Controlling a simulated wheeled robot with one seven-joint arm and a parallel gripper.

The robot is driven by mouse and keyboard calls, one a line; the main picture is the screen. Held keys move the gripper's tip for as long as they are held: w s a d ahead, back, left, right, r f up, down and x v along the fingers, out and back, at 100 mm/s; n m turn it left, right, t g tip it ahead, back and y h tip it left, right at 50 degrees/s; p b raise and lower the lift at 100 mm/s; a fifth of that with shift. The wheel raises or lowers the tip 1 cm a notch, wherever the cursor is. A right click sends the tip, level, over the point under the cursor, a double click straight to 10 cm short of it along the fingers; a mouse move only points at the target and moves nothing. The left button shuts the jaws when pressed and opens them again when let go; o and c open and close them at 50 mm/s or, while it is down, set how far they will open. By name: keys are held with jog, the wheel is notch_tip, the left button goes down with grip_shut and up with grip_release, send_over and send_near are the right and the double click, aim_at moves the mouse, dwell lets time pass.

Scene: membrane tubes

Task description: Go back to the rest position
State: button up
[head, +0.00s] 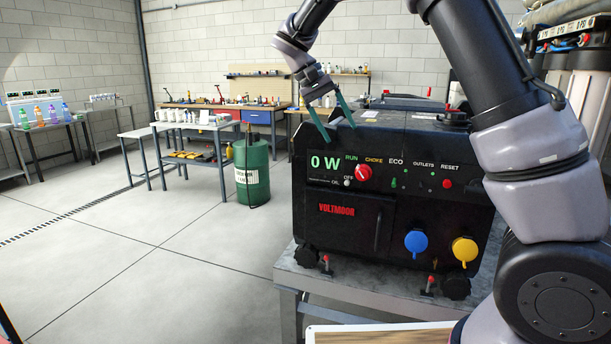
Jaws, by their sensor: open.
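My gripper (331,119) hangs from my arm in the upper middle of the head view. Its two teal fingers are spread apart with nothing between them. In the picture the fingertips overlap the top left edge of a black generator (340,250). I cannot tell whether they touch it. My arm arches over from the right side and hides part of the generator's right end. The generator's panel reads 0 W and has a red knob (363,172), blue and yellow outlet covers and a small red button.
The generator stands on a grey metal table (290,277). A green barrel (252,172) stands on the floor behind it to the left. Workbenches with tools line the back wall. Large membrane tubes (579,90) stand at the right edge. The floor at left is clear.

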jog(key=s+d+r+m+t+y, duration=0.1)
jog(key=s+d+r+y, duration=0.2)
jog(key=s+d, duration=0.25)
jog(key=s+d+r+t+y, duration=0.1)
jog(key=s+d+r+y, duration=0.25)
jog(key=d, duration=0.35)
jog(key=s+d+m+t, duration=0.1)
jog(key=s+d+t, duration=0.1)
jog(key=s, duration=0.4)
jog(key=s+d+m+t+y, duration=0.1)
jog(key=s+d+t, duration=0.1)
jog(key=s+t, duration=0.2)
jog(key=shift+s+d, duration=0.25)
jog(key=shift+s, duration=1.25)
